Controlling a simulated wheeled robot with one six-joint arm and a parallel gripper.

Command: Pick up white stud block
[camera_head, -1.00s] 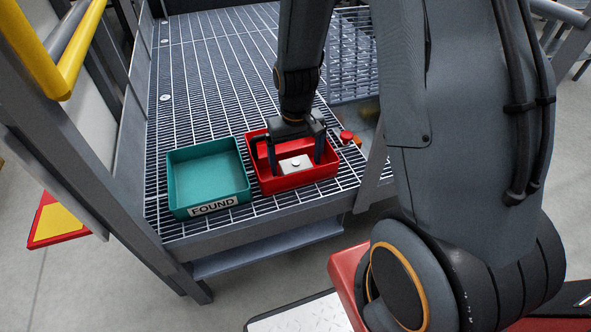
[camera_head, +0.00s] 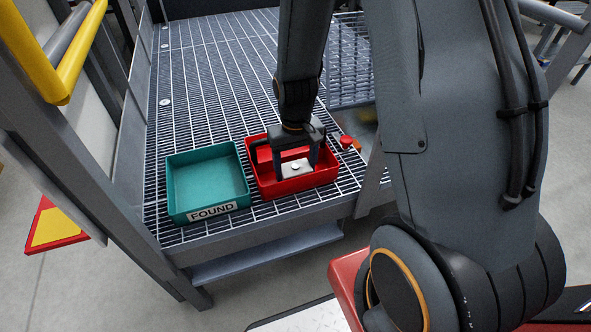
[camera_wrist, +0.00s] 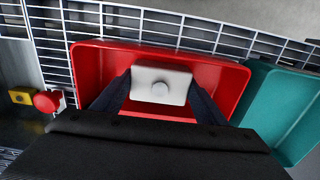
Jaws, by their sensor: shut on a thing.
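The white stud block (camera_head: 295,168) is a pale rectangular block with a round stud on top. It is inside the red bin (camera_head: 328,179). My gripper (camera_head: 296,172) reaches down into the bin with its two dark fingers closed on opposite sides of the block. I cannot tell whether the block touches the bin floor.
A teal bin (camera_head: 207,180) labelled FOUND stands left of the red bin, apparently empty. A red mushroom button (camera_head: 346,142) is at the red bin's right. The grating (camera_head: 215,75) behind is clear. A yellow rail (camera_head: 75,55) and post stand at left.

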